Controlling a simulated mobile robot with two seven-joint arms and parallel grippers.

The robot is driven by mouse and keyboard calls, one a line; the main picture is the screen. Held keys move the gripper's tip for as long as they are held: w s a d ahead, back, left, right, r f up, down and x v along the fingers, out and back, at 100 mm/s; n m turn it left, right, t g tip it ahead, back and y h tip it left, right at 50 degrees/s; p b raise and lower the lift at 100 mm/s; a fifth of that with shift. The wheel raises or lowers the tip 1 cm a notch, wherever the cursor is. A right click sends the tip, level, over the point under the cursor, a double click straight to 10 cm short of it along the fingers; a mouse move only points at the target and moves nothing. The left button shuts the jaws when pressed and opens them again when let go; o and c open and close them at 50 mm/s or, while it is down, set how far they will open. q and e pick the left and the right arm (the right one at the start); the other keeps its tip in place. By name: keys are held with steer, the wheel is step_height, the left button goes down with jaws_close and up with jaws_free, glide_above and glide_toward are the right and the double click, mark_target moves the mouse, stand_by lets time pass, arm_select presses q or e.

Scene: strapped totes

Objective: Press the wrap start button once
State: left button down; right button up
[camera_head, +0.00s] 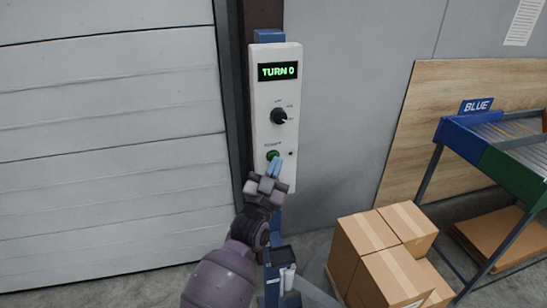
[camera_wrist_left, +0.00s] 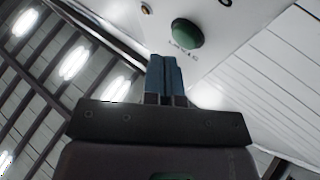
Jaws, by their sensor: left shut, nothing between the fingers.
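The green start button (camera_head: 272,155) sits low on the white control panel (camera_head: 261,92). It also shows as a green dome in the left wrist view (camera_wrist_left: 187,33). My left gripper (camera_head: 274,165) is shut and empty, with its blue fingertips just below the button in the head view. In the left wrist view the fingertips (camera_wrist_left: 165,60) point towards the panel, a little below the button; I cannot tell whether they touch. The panel's display (camera_head: 278,71) reads "TURN 0" in green. A black rotary knob (camera_head: 279,116) sits between display and button. My right gripper is out of view.
A small dark spot (camera_head: 291,153) is right of the button. A roller door (camera_head: 110,140) is to the left. Stacked cardboard boxes (camera_head: 385,260) stand on the floor at right, near a rack labelled BLUE (camera_head: 477,105). A wooden board leans on the wall.

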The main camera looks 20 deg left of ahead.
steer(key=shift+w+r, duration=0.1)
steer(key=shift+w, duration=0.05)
arm_select(q)
steer(key=shift+w+a, duration=0.25)
steer(key=shift+w, duration=0.15)
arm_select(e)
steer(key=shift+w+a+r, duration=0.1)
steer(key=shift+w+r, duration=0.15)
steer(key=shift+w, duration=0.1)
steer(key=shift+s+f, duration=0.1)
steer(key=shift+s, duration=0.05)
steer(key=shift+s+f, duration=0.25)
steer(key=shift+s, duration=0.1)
arm_select(q)
steer(key=shift+w+a, duration=0.1)
